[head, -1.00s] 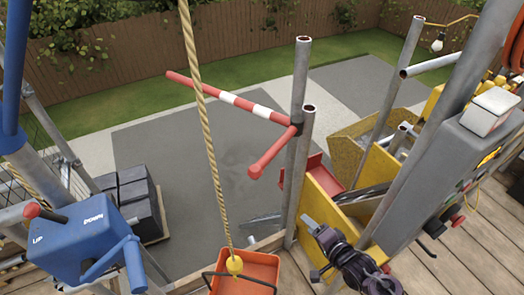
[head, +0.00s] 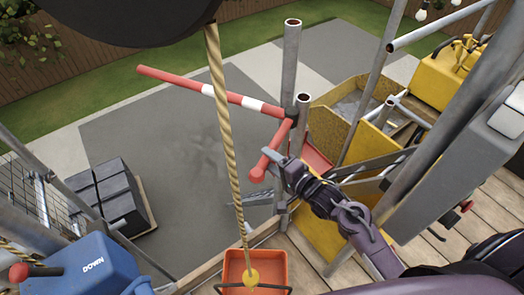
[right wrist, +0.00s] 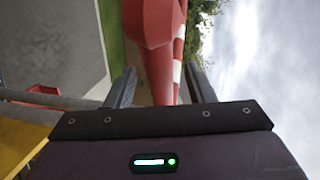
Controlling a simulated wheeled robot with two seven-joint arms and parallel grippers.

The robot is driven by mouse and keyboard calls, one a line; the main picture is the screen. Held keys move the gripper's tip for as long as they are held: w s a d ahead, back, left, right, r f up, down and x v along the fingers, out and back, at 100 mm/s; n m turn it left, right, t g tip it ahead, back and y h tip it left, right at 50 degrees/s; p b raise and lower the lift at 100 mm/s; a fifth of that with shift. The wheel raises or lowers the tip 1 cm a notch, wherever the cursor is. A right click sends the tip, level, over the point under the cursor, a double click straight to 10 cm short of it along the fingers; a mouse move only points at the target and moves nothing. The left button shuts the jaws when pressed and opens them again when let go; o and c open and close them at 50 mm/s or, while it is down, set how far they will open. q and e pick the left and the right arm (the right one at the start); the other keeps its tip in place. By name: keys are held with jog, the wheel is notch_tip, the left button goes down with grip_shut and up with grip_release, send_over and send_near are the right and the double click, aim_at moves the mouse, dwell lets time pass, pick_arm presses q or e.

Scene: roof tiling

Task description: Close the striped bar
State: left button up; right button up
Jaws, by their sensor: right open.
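The striped bar (head: 220,95) is red and white and reaches out to the left from a grey upright post. Its short red end (head: 270,150) points toward me on the near side of the post. My right gripper (head: 283,166) is beside this red end. In the right wrist view the red end (right wrist: 150,30) stands between the two open fingers of the gripper (right wrist: 158,88); I cannot tell if they touch it. My left gripper is not in view.
An orange bucket (head: 235,270) hangs on a rope (head: 226,140) at the front. A blue control box (head: 85,270) is at lower left. Grey posts (head: 292,60) and a yellow board (head: 325,215) stand close around my right arm. Dark blocks (head: 105,190) lie on the ground below.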

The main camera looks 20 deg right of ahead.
jog(key=x, duration=0.3)
jog(key=shift+r, duration=0.1)
jog(key=shift+w+a+f+p, duration=0.2)
jog(key=shift+w+f+p, duration=0.1)
jog(key=shift+w, duration=0.1)
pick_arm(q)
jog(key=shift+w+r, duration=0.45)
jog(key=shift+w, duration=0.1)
pick_arm(e)
grip_shut()
